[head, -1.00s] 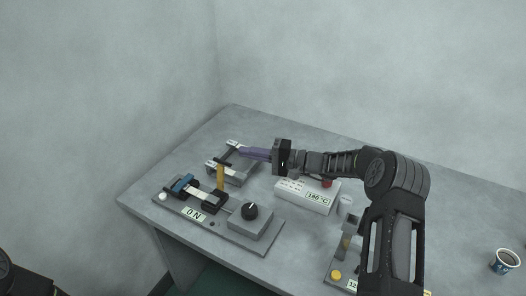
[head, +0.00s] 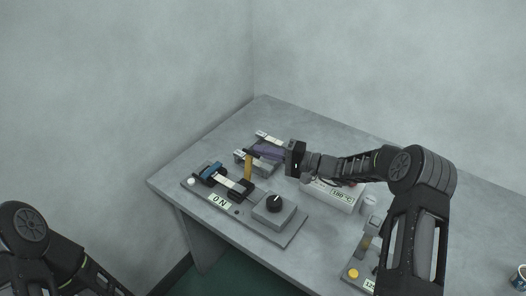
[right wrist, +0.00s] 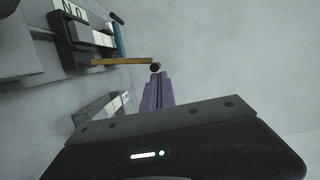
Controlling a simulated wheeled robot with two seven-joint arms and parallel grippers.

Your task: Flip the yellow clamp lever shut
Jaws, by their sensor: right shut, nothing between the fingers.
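The yellow clamp lever (head: 248,167) stands upright on the clamp of the forming station (head: 262,234), with a black crossbar (head: 253,153) at its top. In the right wrist view the yellow lever (right wrist: 122,61) reaches sideways, with its black end by my fingertips. My right gripper (head: 256,150) has purple fingers pressed together with nothing between them. It is just behind and to the right of the lever's top, touching or very close; I cannot tell which. My left arm shows at lower left, but its gripper is outside the view.
The station has a black knob (head: 276,202) and an ON label (head: 219,201). A white box reading 180 °C (head: 333,195) stands to the right. A cup (head: 520,279) is at the far right. The right rear table is clear.

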